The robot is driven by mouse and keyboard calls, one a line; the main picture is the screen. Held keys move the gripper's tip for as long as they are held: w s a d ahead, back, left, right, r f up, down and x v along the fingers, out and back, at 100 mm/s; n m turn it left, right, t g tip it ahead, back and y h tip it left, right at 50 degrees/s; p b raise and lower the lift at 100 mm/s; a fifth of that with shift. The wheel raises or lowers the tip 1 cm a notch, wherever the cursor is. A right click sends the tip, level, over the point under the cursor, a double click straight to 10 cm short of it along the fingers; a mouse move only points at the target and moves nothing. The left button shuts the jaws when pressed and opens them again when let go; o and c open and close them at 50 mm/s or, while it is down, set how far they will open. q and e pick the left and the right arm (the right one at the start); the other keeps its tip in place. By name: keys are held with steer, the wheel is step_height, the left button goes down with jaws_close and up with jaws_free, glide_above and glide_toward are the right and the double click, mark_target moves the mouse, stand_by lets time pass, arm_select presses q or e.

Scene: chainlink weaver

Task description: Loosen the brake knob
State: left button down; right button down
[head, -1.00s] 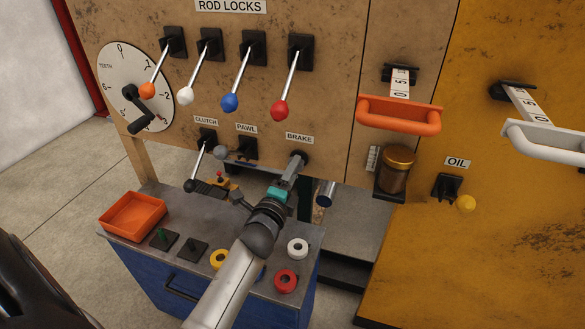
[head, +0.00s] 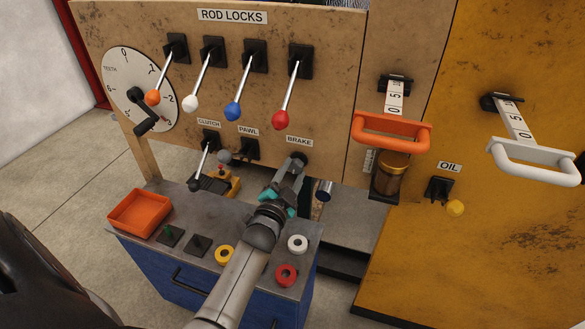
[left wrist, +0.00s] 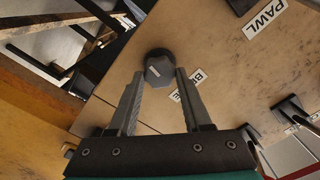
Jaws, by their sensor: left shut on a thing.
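The brake knob (head: 300,158) is a dark round knob under the BRAKE label (head: 299,141) on the tan panel. In the left wrist view the knob (left wrist: 159,66) is dark grey and faceted, with a small pale mark on its face. My left gripper (head: 294,168) reaches up to it from below. Its two grey fingers stand on either side of the knob in the wrist view (left wrist: 163,74), and it is shut on the knob. The fingers partly cover the knob in the head view. My right gripper is not in view.
The PAWL lever (head: 225,156) and CLUTCH lever (head: 203,160) stand left of the brake. Rod-lock levers with coloured balls, such as the red one (head: 280,120), hang above. Below is a blue cart with an orange tray (head: 140,214) and coloured rings.

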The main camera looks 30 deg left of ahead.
arm_select(q)
steer(key=shift+r+n+p, duration=0.1)
steer(key=shift+n+p, duration=0.25)
steer(key=shift+n, duration=0.55)
steer(key=shift+n+p, duration=0.35)
steer(key=shift+n, duration=0.95)
steer(key=shift+n+p, duration=0.45)
steer(key=shift+n, duration=0.85)
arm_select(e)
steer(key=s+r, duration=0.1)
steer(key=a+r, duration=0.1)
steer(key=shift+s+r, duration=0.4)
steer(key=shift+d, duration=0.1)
arm_select(q)
steer(key=shift+c, duration=1.8)
jaws_free()
